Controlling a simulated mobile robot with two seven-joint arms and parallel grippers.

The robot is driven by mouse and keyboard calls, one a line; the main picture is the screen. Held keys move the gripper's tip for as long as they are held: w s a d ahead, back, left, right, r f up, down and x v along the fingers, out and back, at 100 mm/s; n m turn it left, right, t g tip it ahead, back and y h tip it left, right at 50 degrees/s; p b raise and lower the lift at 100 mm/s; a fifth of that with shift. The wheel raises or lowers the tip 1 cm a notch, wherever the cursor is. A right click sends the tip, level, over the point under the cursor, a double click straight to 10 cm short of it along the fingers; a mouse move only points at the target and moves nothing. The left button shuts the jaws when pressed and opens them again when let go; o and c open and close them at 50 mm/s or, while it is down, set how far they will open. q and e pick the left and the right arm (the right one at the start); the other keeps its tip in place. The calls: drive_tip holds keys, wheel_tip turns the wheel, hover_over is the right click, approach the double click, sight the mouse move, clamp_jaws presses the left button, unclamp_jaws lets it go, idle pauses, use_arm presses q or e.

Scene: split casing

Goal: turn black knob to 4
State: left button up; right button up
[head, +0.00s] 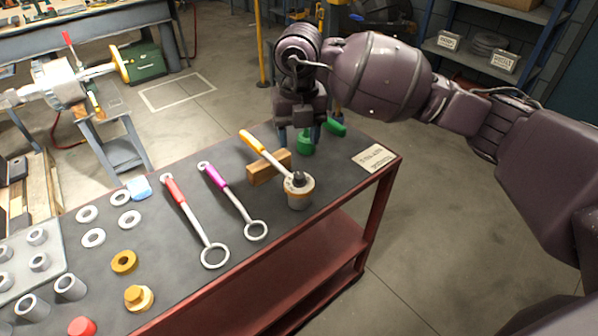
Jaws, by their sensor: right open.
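I cannot make out a black knob with numbers for certain. A small black piece (299,178) tops the round head of an orange-handled tool (268,155), but I cannot tell if it is the knob. The tool's handle leans over a wooden block (268,167). My right gripper (300,136) points down, open, over the far side of the bench, behind the block. A green piece (305,147) shows between or just beyond its fingertips; I cannot tell if they touch. My left gripper is not in view.
The dark-topped red bench (339,188) also bears purple (216,177) and red (174,188) ring-ended wrenches, several rings, an orange stepped part (138,298) and a paper card (373,157). Another green piece (335,128) lies by my gripper. The front right top is clear.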

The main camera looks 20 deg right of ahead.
sight(300, 175)
wheel_tip(300, 175, down, 9)
drive_tip(key=shift+d+f+b, duration=0.1)
drive_tip(key=shift+d+b, duration=0.05)
drive_tip(key=shift+b, duration=0.6)
drive_tip(key=shift+f, duration=0.7)
drive_tip(key=c, duration=0.9)
drive_tip(key=shift+c, duration=0.2)
